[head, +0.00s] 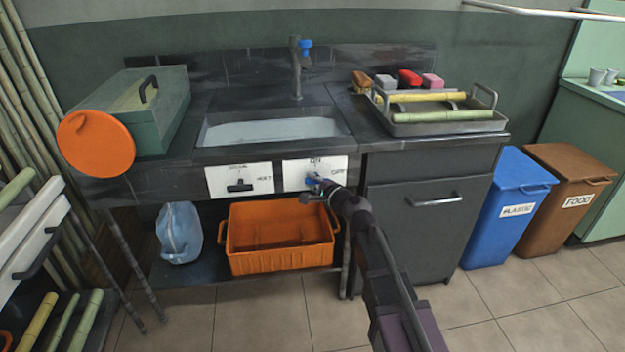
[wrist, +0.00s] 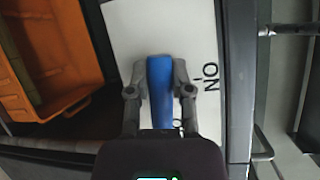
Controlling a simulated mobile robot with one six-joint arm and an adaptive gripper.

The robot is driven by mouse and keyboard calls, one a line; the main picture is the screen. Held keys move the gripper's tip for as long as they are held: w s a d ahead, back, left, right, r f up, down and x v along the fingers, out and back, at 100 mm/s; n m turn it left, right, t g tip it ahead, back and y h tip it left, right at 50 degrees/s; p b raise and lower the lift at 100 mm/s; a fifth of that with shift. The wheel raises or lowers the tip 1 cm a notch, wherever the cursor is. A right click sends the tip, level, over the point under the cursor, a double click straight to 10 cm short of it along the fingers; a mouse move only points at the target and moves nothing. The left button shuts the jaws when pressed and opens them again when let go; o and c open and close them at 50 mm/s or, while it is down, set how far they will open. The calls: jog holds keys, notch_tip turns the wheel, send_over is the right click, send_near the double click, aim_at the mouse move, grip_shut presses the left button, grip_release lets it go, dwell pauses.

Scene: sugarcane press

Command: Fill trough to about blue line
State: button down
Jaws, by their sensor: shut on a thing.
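The trough (head: 337,121) is a basin set in the dark counter, with a pale surface inside that may be water; I cannot make out a blue line in it. A tap (head: 295,75) with a blue handle (head: 306,46) stands behind it. My gripper (head: 316,186) is at the right white panel (head: 331,168) on the counter front, marked ON and OFF. In the wrist view my gripper (wrist: 160,75) is shut on a blue lever (wrist: 160,95), one finger on each side, in front of the panel (wrist: 122,30). The lever is mostly hidden in the head view.
A left panel (head: 222,180) has a black handle. An orange crate (head: 270,262) and a blue bag (head: 180,235) sit on the shelf below. A tray (head: 450,128) with cane pieces is at right. A green box (head: 130,100) and orange disc (head: 95,145) are at left.

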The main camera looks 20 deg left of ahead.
jog(key=c, duration=0.5)
grip_release()
jog(key=shift+m+b, duration=0.45)
jog(key=shift+m, duration=0.05)
